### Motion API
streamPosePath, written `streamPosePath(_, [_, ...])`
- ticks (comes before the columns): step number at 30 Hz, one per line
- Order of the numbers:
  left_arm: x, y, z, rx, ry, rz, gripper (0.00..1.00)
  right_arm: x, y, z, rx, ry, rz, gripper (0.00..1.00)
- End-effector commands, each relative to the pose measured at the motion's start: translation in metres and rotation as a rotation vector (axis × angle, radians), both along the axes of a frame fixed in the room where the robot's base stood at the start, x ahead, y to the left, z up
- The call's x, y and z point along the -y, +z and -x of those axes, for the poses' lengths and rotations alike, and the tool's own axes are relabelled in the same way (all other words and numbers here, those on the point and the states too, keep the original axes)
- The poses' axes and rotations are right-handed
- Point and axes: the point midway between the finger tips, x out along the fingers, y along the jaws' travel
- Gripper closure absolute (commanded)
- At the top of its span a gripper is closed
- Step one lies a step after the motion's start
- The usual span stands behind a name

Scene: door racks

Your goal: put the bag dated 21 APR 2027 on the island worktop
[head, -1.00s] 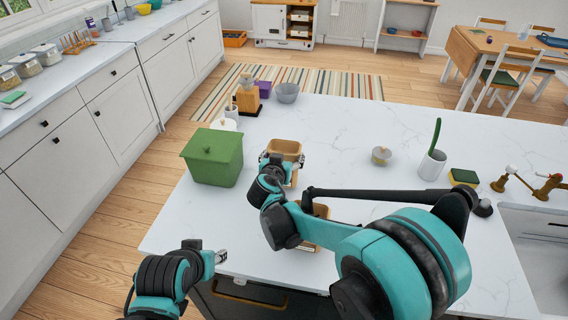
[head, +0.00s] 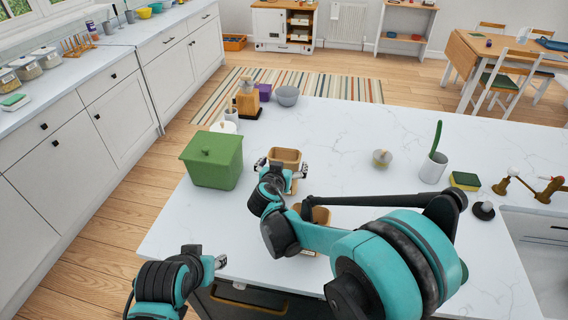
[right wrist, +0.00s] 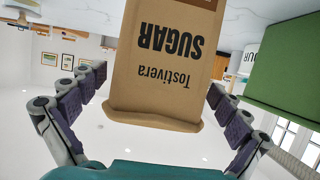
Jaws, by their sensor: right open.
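A tan paper bag (head: 285,155) stands upright on the white marbled island worktop (head: 335,130), beside the green bin. In the right wrist view the bag (right wrist: 165,70) reads "Tostivera SUGAR" upside down; no date shows. My right gripper (head: 282,170) is open, its fingers spread on either side of the bag with gaps between. A second tan container or bag (head: 318,214) is partly hidden behind my right arm, near the front edge. My left gripper (head: 220,262) is by the front left edge, away from both; its jaw state is unclear.
A green lidded bin (head: 212,160) stands left of the bag. A grey bowl (head: 287,95) and a wooden holder (head: 248,100) are farther back. A white cup (head: 433,167), sponge (head: 464,181) and sink (head: 540,255) are right.

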Motion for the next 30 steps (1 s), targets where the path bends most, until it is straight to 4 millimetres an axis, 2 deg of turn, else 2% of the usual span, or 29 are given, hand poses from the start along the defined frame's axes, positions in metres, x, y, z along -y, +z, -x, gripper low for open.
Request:
streamPosePath(4, [0.000,0.007,0.000,0.000,0.000,0.000,0.59,-0.004,0.010,0.017,0.000,0.003,0.000,0.00])
streamPosePath(12, [0.000,0.021,0.000,0.000,0.000,0.000,0.59,-0.015,0.033,0.072,0.000,0.004,0.001,0.00])
streamPosePath(18, [0.000,0.027,0.000,0.000,0.000,0.000,0.59,-0.021,0.043,0.101,0.000,0.002,0.000,0.00])
streamPosePath(23, [0.000,0.028,0.000,0.000,0.000,0.000,0.59,-0.022,0.046,0.109,0.000,0.000,0.000,0.00])
streamPosePath(30, [0.000,0.028,0.000,0.000,0.000,0.000,0.59,-0.022,0.046,0.110,0.000,0.000,0.000,0.00])
